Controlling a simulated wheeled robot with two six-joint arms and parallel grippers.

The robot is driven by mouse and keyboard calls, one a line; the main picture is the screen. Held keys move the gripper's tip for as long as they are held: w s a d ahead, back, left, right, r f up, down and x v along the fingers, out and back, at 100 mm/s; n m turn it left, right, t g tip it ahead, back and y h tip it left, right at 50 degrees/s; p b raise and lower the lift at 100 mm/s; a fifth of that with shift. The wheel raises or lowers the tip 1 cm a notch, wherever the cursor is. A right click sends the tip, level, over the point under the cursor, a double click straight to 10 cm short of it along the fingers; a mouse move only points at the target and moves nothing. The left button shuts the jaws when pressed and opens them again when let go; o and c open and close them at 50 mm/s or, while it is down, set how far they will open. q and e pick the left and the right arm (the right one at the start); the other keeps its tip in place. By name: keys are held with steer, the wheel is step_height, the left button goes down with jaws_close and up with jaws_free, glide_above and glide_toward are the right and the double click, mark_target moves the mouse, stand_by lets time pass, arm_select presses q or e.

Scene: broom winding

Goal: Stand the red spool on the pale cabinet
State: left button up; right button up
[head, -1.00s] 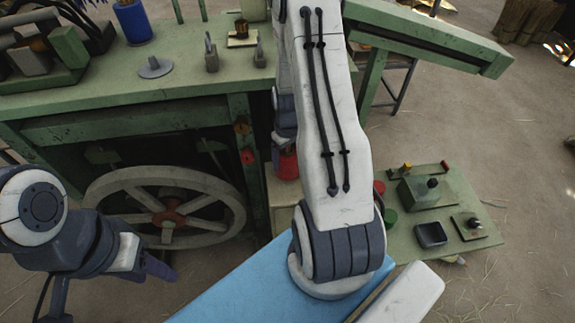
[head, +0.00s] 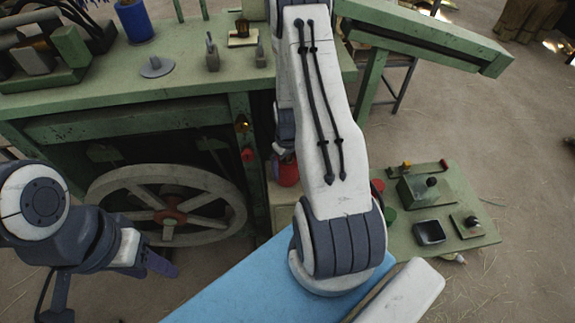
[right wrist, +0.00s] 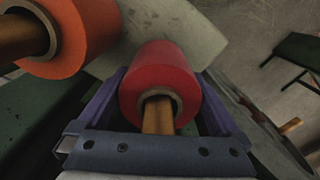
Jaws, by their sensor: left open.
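The red spool (head: 287,172) shows upright beside my right forearm in the head view, just above or on the pale cabinet (head: 283,217); I cannot tell whether it touches. In the right wrist view the red spool (right wrist: 160,80), with a wooden core, sits between the purple fingers of my right gripper (right wrist: 163,95), which is shut on it. The pale surface (right wrist: 150,28) beyond it looks like the cabinet top. My arm hides part of the cabinet and the right gripper in the head view. My left gripper (head: 150,262) is open and empty at lower left.
An orange spool (right wrist: 75,35) is close beside the red one in the right wrist view. The green bench (head: 100,95) and its spoked wheel (head: 170,218) stand left of the cabinet. A green board with boxes (head: 460,235) lies to the right.

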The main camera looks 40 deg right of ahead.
steer(key=shift+r, duration=0.1)
step_height(320, 180, up, 12)
steer(key=b, duration=0.3)
steer(key=s+a+r+n, duration=0.1)
steer(key=a+r+n, duration=0.4)
steer(key=a, duration=1.3)
steer(key=s+a+r+n, duration=0.1)
steer(key=s+a+r, duration=0.2)
steer(key=s+a, duration=0.3)
steer(key=s+a+r+n+y, duration=0.1)
steer(key=s+a+r, duration=0.3)
steer(key=s, duration=0.6)
steer(key=a, duration=0.2)
steer(key=shift+s+a+r, duration=0.2)
steer(key=shift+a+r, duration=0.05)
steer(key=shift+a, duration=0.15)
